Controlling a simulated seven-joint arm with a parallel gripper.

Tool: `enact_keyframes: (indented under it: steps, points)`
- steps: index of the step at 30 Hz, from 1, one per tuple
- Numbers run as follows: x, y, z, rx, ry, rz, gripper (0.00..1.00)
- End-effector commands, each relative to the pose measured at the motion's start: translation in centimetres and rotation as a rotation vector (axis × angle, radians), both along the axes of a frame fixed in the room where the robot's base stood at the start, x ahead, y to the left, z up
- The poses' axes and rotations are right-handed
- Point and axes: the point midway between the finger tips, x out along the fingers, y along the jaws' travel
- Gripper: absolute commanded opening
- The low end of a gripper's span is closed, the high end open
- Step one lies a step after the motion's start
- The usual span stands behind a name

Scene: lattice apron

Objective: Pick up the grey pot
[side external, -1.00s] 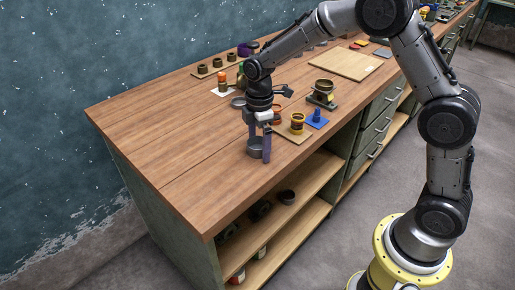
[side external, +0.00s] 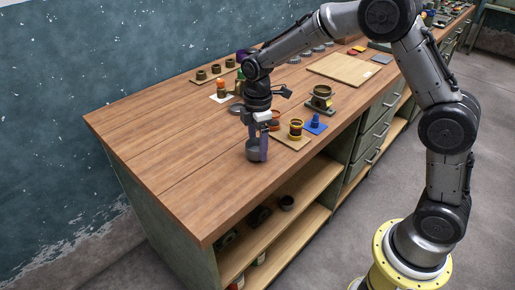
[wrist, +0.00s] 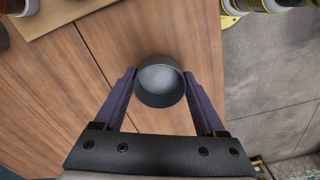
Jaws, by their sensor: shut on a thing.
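The grey pot (wrist: 160,80) is a small round open cup, seen from above between my gripper's two purple fingers in the wrist view. It also shows in the side view (side external: 253,155) near the front edge of the wooden workbench (side external: 190,165). My gripper (wrist: 160,88) points down and is shut on the pot, one finger on each side. In the side view my gripper (side external: 257,152) partly covers the pot. I cannot tell whether the pot touches the bench top or is slightly above it.
A dark stand (side external: 321,98), a pale board (side external: 343,68) and a row of small cups (side external: 216,69) are farther back. The bench's left part is clear.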

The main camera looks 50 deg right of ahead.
Motion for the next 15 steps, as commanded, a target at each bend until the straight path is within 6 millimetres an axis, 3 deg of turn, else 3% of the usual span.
enact_keyframes:
  steps: [5, 11, 15]
  points:
    - [-1.1, -0.1, 3.1, 0.001, -0.006, 0.0, 0.1]
    - [-4.9, -0.3, 7.6, 0.0, -0.008, 0.0, 0.1]
    - [-8.2, -0.5, 9.0, 0.0, -0.003, 0.0, 0.1]
